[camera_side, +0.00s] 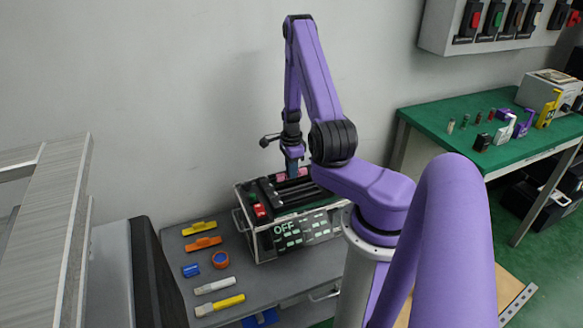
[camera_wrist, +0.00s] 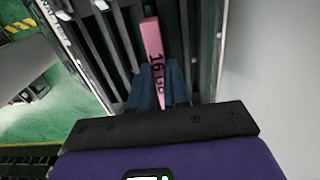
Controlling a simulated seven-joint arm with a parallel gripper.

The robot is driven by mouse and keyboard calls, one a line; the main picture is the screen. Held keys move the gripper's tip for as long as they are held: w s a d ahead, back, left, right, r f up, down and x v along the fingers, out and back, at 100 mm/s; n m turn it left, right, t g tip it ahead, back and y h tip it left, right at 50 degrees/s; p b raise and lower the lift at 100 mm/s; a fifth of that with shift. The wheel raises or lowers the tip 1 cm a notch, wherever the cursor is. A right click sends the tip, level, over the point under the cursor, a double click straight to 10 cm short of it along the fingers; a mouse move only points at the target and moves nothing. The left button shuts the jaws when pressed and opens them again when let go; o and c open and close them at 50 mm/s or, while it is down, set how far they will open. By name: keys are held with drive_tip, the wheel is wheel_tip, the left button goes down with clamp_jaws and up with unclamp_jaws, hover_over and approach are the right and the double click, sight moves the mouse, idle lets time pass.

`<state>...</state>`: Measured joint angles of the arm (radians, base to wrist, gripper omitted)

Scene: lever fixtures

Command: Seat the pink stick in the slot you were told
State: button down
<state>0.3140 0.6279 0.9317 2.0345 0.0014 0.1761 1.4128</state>
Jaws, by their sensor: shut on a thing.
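The pink stick (camera_wrist: 152,40), marked "16 GB", lies lengthwise between the two blue fingers of my gripper (camera_wrist: 160,84) in the wrist view. My gripper is shut on the stick's near part, and the stick's far end points away among dark parallel slot rails (camera_wrist: 113,42). I cannot tell whether the stick is inside a slot or just above it. In the side view my gripper (camera_side: 293,165) is low over the top of the slotted box (camera_side: 262,243), whose front panel reads "OFF". Bits of pink show beside the fingers there.
The box stands on a grey bench (camera_side: 180,265). A red block (camera_side: 259,211) sits on the box's left end. A wall is close behind.

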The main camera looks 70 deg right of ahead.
drive_tip(key=shift+f, duration=0.65)
drive_tip(key=c, duration=1)
unclamp_jaws()
wheel_tip(320, 180, up, 17)
drive_tip(key=shift+r, duration=0.2)
